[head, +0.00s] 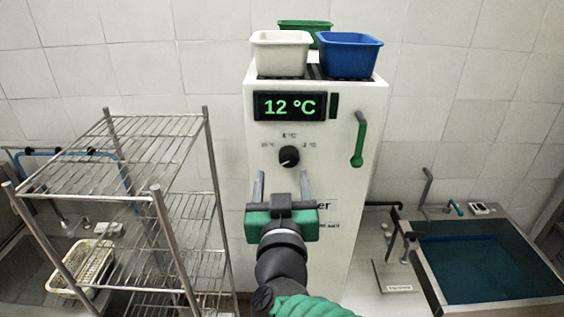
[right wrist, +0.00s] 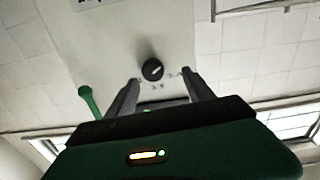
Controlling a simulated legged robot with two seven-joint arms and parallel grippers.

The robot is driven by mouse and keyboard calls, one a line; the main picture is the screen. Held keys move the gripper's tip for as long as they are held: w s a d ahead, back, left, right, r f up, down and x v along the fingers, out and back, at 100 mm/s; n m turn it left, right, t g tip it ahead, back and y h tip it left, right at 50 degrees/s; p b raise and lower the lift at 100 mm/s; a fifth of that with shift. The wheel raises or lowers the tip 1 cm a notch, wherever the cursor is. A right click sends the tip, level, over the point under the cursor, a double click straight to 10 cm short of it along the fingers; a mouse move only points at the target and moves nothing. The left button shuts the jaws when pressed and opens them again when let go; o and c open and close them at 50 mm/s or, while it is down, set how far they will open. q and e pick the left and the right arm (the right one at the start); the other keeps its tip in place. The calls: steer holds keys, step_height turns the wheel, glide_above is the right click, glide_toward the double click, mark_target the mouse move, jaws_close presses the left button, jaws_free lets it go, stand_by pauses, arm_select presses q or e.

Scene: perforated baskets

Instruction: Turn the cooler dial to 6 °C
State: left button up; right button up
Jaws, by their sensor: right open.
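The white cooler (head: 340,180) stands against the tiled wall. Its black display (head: 290,107) reads 12 °C in green. The round black dial (head: 289,156) sits below the display, with small temperature labels around it and a light pointer mark. My right gripper (head: 282,180) is open and empty, just below and in front of the dial in the head view. In the right wrist view the dial (right wrist: 152,69) shows beyond and between the open fingers, apart from them. My left gripper is not in view.
A green lever handle (head: 358,140) is right of the dial. White (head: 280,54), blue (head: 350,56) and green baskets (head: 305,26) stand on top of the cooler. A wire rack (head: 150,130) is at left. A sink with blue water (head: 480,268) is at right.

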mark_target(290, 162)
steer(key=w, duration=0.1)
steer(key=w+d, duration=0.1)
steer(key=w, duration=0.1)
steer(key=w+p, duration=0.1)
steer(key=shift+w+d+r, duration=0.15)
steer(key=shift+w+d, duration=0.15)
steer(key=shift+w, duration=0.05)
steer(key=shift+w+d, duration=0.4)
steer(key=shift+w, duration=0.05)
steer(key=shift+a, duration=0.4)
steer(key=shift+c, duration=1)
steer(key=shift+s+a, duration=0.1)
steer(key=shift+a, duration=0.25)
steer(key=c, duration=0.5)
steer(key=shift+c, duration=1.1)
steer(key=shift+d, duration=0.4)
jaws_close()
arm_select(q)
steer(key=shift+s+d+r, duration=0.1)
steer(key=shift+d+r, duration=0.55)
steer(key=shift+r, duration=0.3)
